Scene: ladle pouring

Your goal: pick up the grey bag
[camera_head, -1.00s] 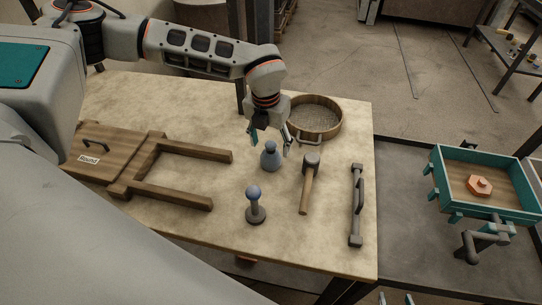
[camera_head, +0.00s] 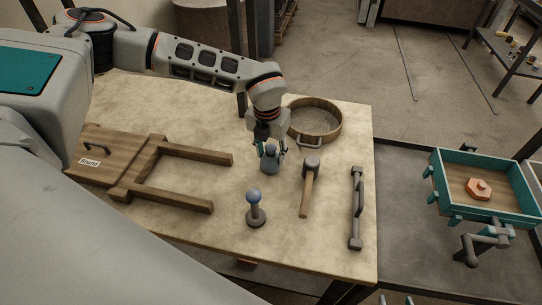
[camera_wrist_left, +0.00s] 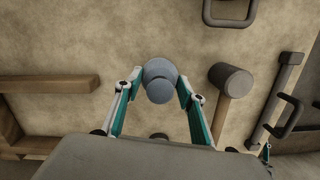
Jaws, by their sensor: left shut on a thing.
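The grey bag (camera_head: 270,167) is a small blue-grey, bottle-shaped thing with a rounded top, upright on the table. In the left wrist view its round top (camera_wrist_left: 161,88) shows between the fingers. My left gripper (camera_head: 270,148) comes down from above and is shut on its upper part; the fingers hide some of it. The bag's base appears to be still at the table top. Of my right gripper (camera_head: 395,299), only two fingertips show at the bottom edge of the head view, apart with nothing seen between them.
A mallet (camera_head: 307,185) lies close to the right of the bag, with a bar handle (camera_head: 356,210) beyond. A round sieve (camera_head: 339,124) stands behind. A blue-knobbed stand (camera_head: 255,211) is in front. A wooden frame (camera_head: 190,153) lies left. A teal-edged tray (camera_head: 437,176) is far right.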

